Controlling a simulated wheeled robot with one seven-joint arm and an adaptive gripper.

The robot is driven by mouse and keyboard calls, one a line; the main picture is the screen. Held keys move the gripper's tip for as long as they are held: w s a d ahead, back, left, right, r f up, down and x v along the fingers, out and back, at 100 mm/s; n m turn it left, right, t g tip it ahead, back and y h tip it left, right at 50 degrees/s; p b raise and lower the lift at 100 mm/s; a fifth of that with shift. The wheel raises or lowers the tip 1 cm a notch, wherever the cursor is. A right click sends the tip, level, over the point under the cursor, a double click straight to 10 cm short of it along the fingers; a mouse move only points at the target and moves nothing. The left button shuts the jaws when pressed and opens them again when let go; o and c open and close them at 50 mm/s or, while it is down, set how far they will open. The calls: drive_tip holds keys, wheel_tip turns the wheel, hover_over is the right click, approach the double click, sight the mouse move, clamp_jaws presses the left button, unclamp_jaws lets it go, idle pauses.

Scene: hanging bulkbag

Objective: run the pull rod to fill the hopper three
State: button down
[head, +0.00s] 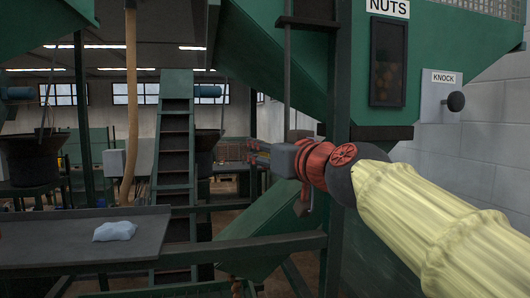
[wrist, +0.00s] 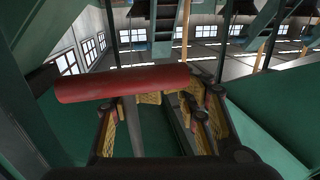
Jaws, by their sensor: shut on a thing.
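The pull rod (head: 287,75) hangs as a thin dark vertical rod in front of the green hopper (head: 452,45) labelled NUTS. Its lower end goes behind my gripper (head: 262,154) in the head view. In the wrist view a red cylindrical handle (wrist: 120,83) lies across the jaws of my gripper (wrist: 165,108), which are shut on it. The far side of the grip is hidden. A small dark window (head: 388,62) in the hopper shows brownish contents. No number three is readable on any hopper.
A black knob (head: 456,101) under a KNOCK sign sits on a pale plate at right. A dark table (head: 60,248) with a pale blue lump (head: 115,231) stands at left. A green post (head: 341,60) and rail (head: 245,246) are close to my arm. A conveyor (head: 175,140) stands behind.

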drive_tip(key=shift+f+b, duration=0.45)
drive_tip(key=shift+f, duration=0.25)
drive_tip(key=c, duration=1.9)
unclamp_jaws()
drive_tip(key=shift+o, duration=1.4)
drive_tip(key=shift+w+d, duration=0.1)
drive_tip(key=shift+d, duration=0.05)
drive_tip(key=o, duration=0.6)
drive_tip(key=shift+o, duration=0.7)
drive_tip(key=shift+r, duration=0.1)
drive_tip(key=v, duration=1.2)
